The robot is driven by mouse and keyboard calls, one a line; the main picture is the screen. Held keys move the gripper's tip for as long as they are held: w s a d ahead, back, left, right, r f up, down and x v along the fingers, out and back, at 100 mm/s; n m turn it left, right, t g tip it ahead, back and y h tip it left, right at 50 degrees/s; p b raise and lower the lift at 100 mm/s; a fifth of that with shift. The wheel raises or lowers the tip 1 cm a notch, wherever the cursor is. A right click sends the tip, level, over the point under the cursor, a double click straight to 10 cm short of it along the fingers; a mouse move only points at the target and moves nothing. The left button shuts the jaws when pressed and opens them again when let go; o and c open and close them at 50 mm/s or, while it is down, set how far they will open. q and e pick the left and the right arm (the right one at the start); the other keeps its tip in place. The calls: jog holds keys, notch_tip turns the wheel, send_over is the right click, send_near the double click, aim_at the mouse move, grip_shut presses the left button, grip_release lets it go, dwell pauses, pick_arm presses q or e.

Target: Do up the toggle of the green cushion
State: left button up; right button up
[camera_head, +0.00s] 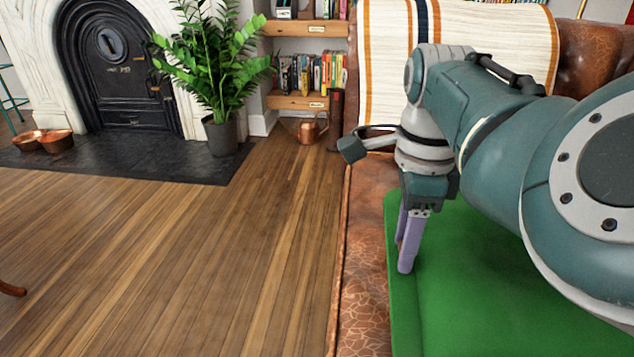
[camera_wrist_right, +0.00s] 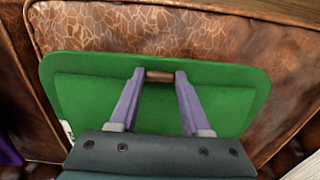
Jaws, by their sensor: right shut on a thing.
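The green cushion (camera_head: 480,290) lies on the brown patterned leather sofa (camera_head: 362,235). It also fills the middle of the right wrist view (camera_wrist_right: 85,95). My right gripper (camera_head: 403,256) points down at the cushion's left edge in the head view. In the right wrist view its purple fingertips (camera_wrist_right: 160,76) are shut on a small brown toggle (camera_wrist_right: 160,75), close to the cushion's far edge. Any loop for the toggle cannot be made out. My right arm hides much of the cushion in the head view. My left gripper is not in view.
A striped throw (camera_head: 480,35) hangs over the sofa back. A copper watering can (camera_head: 308,130) and a potted plant (camera_head: 221,135) stand beyond, near a bookshelf (camera_head: 300,102). Copper pans (camera_head: 55,141) lie by the fireplace (camera_head: 115,75). The wooden floor (camera_head: 200,260) left of the sofa is mostly clear.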

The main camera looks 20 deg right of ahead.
grip_shut()
jog(key=shift+s+r+n+p, duration=0.1)
jog(key=shift+r+n+p, duration=0.2)
jog(key=shift+n+p, duration=0.75)
jog(key=shift+f+n+p, duration=0.2)
jog(key=shift+n+p, duration=0.25)
jog(key=shift+p, duration=0.2)
jog(key=shift+f, duration=0.15)
jog(key=o, duration=0.8)
grip_release()
jog(key=shift+c, duration=0.2)
